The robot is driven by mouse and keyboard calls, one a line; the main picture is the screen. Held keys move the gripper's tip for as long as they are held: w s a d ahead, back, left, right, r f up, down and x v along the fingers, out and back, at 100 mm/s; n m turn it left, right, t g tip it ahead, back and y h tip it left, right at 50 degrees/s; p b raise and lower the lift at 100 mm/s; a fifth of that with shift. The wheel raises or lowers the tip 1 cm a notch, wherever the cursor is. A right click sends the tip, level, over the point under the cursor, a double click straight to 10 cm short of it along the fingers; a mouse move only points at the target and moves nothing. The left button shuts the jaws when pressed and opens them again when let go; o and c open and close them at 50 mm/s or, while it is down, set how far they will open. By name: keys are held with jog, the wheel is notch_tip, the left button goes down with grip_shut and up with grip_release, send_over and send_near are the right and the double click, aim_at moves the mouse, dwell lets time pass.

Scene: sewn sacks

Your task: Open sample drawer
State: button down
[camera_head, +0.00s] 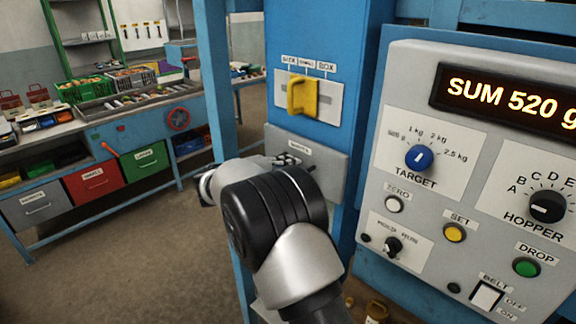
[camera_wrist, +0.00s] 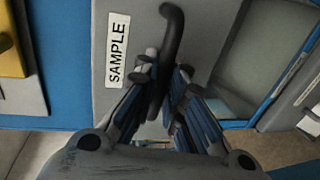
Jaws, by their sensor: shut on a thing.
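The sample drawer (camera_wrist: 215,28) is a grey front with a white SAMPLE label, seen close up in the wrist view. Its black curved handle (camera_wrist: 173,25) runs down between my fingers. My gripper (camera_wrist: 160,82) is shut on this handle, with a finger on each side. In the head view the grey drawer front (camera_head: 326,178) is on the blue column, below the yellow lever. There my gripper (camera_head: 291,162) is at the drawer front, and my wrist covers its lower left part.
A yellow lever (camera_head: 302,97) sits on a plate above the drawer. A grey control panel (camera_head: 404,75) with knobs and a lit SUM 520 g display stands to the right. A workbench (camera_head: 145,121) with crates and coloured drawers is at the left. Open floor lies between.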

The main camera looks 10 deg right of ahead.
jog(key=shift+s+a, duration=0.1)
jog(key=shift+a, duration=0.05)
jog(key=f+b+v, duration=0.2)
jog(key=v, duration=0.7)
jog(key=f+b+v, duration=0.1)
jog(key=f+v, duration=0.1)
jog(key=v, duration=0.8)
jog(key=shift+s+a+b, duration=0.4)
jog(key=shift+a, duration=0.2)
jog(key=shift+r, duration=0.1)
jog(key=c, duration=1.7)
grip_release()
jog(key=shift+o, duration=0.2)
jog(key=v, duration=1.2)
